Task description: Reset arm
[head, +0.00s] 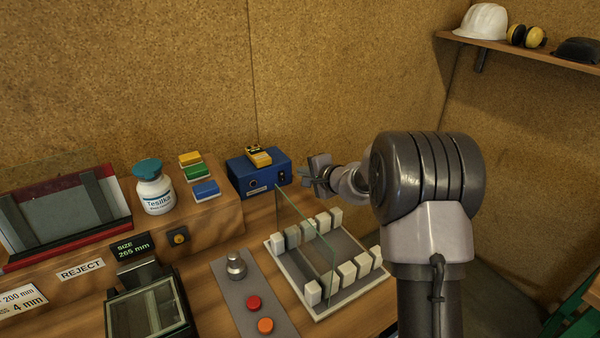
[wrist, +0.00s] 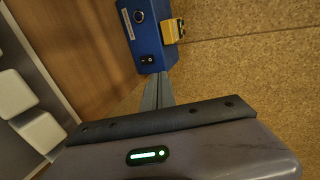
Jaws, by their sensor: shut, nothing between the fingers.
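My gripper (head: 316,178) is raised at the end of my bent arm, near the back wall and just right of the blue box (head: 258,178). In the wrist view its fingers (wrist: 158,92) are together with nothing between them. They point toward the blue box, which also shows in the wrist view (wrist: 146,32). A clear glass pane (head: 308,240) stands tilted in a slotted rack (head: 340,300) with several white blocks, below and in front of my gripper. The pane and gripper look apart.
A yellow device (head: 258,156) sits on the blue box. A white bottle (head: 155,194) and coloured blocks (head: 198,173) stand left. A grey panel (head: 237,303) carries a knob, a red and an orange button. A wall shelf (head: 520,50) holds a white helmet. Open air surrounds my gripper above the rack.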

